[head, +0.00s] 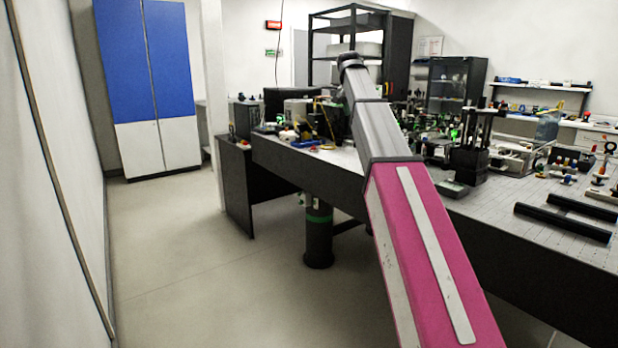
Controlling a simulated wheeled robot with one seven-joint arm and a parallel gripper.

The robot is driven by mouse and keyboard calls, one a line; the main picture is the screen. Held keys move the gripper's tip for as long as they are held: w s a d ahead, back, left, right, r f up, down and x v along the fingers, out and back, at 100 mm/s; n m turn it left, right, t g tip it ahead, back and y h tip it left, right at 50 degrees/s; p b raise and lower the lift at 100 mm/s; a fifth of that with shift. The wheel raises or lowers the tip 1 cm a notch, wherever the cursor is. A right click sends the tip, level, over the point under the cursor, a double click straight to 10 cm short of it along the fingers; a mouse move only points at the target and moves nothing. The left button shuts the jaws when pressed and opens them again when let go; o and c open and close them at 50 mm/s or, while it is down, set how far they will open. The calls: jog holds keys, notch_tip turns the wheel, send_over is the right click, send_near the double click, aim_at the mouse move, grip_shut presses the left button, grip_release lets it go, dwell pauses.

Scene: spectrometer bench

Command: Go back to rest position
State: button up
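My arm, with a pink and white link and a grey link, reaches forward from the bottom right over the edge of the optical bench (306,174). Its far end is near the dark equipment at the back of the bench. My gripper is not seen; it is hidden beyond the arm's far joint. I cannot tell whether it touches or holds anything.
The bench is crowded with optical mounts and a black post assembly (474,150). Two black rails (562,222) lie at the right. A blue and white cabinet (150,80) stands at the back left. The floor (190,260) left of the bench is clear, with a wall beyond.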

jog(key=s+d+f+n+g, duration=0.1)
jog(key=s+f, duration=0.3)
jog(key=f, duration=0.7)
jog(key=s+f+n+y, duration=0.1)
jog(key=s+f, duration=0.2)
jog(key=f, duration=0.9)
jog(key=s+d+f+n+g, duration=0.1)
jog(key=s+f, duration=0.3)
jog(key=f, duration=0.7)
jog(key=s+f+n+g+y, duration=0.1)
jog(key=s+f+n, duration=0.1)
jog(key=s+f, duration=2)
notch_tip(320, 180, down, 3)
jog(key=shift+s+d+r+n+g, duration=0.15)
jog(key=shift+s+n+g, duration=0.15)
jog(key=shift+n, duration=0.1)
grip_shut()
